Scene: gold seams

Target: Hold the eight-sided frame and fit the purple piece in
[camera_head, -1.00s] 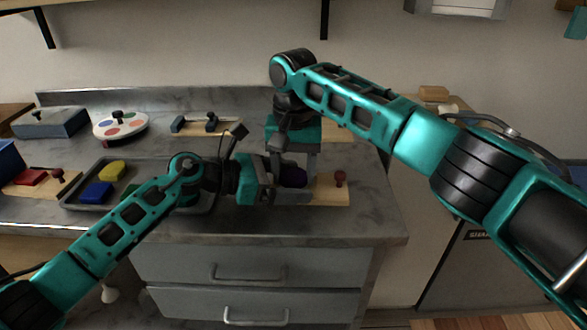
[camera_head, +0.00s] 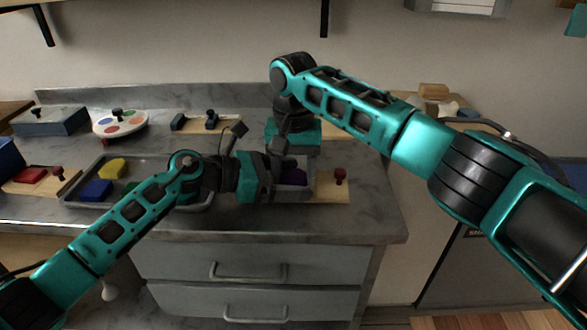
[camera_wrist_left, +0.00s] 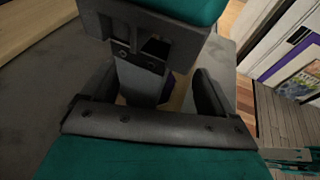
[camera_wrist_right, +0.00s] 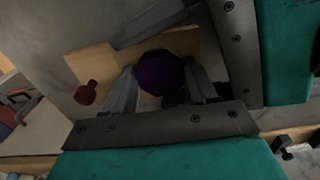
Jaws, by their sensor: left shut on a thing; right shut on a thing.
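The purple piece (camera_head: 294,173) is at the right gripper, above the wooden frame board (camera_head: 325,187) on the counter. In the right wrist view the purple piece (camera_wrist_right: 160,74) looks rounded and dark, between the fingers of my right gripper (camera_wrist_right: 162,80), which is shut on it. The pale wooden board (camera_wrist_right: 92,62) with its red knob (camera_wrist_right: 86,93) lies below. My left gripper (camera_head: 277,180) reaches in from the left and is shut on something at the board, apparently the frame. The eight-sided opening is hidden, so I cannot tell how the piece sits in it.
A grey tray (camera_head: 75,199) with a yellow block (camera_head: 112,168) and a blue block (camera_head: 95,190) lies to the left. A white round lid with coloured spots (camera_head: 120,122) and a grey box (camera_head: 50,121) stand behind. Clear counter lies right of the board.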

